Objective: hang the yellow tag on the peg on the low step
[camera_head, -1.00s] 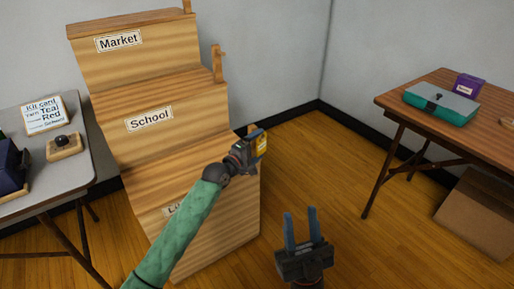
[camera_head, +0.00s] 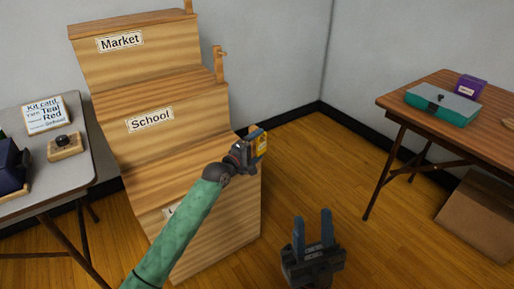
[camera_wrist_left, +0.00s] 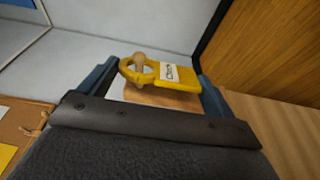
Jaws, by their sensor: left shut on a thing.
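My left gripper (camera_head: 260,143) is shut on the yellow tag (camera_head: 262,148) at the right end of the low step (camera_head: 170,184). In the left wrist view the tag (camera_wrist_left: 185,83) has a white label and a ring (camera_wrist_left: 127,72). The wooden peg's round knob (camera_wrist_left: 139,59) shows within the ring's outline, and the ring looks to be around the peg. How far down the ring sits cannot be told. In the head view the peg is mostly hidden behind the gripper. My right gripper (camera_head: 312,222) is open and empty over the floor.
The stepped stand has higher School (camera_head: 150,119) and Market (camera_head: 120,41) steps with their own posts at the right. A grey table (camera_head: 30,205) stands at the left. A wooden table (camera_head: 440,88) with a teal case (camera_head: 441,105) stands at the right. Floor between is clear.

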